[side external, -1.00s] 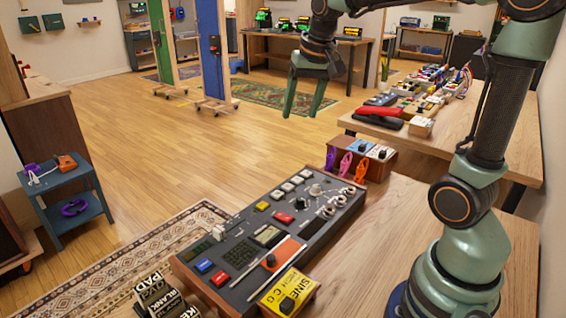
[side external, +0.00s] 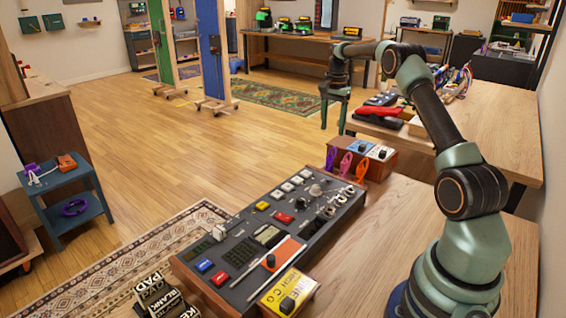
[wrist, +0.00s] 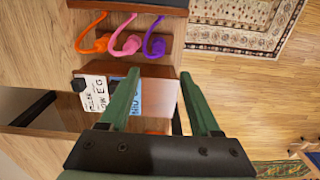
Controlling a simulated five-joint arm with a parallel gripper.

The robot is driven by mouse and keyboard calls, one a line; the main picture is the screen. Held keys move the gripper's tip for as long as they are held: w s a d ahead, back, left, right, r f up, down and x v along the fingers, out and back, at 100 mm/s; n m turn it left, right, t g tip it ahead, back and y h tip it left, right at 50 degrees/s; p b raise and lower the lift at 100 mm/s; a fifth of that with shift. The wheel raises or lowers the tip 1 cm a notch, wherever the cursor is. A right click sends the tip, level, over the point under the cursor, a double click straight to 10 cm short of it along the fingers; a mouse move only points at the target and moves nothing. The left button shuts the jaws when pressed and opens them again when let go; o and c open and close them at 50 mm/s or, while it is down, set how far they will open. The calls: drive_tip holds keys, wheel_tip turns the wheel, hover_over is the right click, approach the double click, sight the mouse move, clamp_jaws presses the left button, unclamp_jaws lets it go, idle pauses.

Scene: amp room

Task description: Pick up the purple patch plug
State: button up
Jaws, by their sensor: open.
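The purple patch plug (side external: 330,158) is a small curved piece at the left end of a row on a wooden box (side external: 375,174). A pink plug (side external: 345,164) and an orange plug (side external: 361,170) are beside it. In the wrist view the purple plug (wrist: 154,44) is rightmost of the three, just beyond the fingertips. My gripper (side external: 334,121) is open and empty, above and behind the plugs in the side view. In the wrist view my gripper (wrist: 160,77) has its two green fingers apart over the box with its labelled panels, and touches no plug.
A mixer-like console (side external: 275,240) with knobs and buttons stands in front of the plugs. A yellow labelled box (side external: 288,292) is at its near end. A wooden table (side external: 480,150) with cluttered gear is at right. Open floor (side external: 150,130) lies to the left.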

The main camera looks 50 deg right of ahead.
sight(330, 154)
wheel_tip(330, 154, down, 7)
drive_tip(key=shift+r, duration=0.15)
drive_tip(key=shift+s+a+f, duration=0.1)
drive_tip(key=shift+a+f, duration=0.05)
drive_tip(key=shift+f, duration=1.2)
drive_tip(key=shift+s+a+f, duration=0.1)
drive_tip(key=shift+f, duration=1.2)
drive_tip(key=shift+c, duration=0.3)
clamp_jaws()
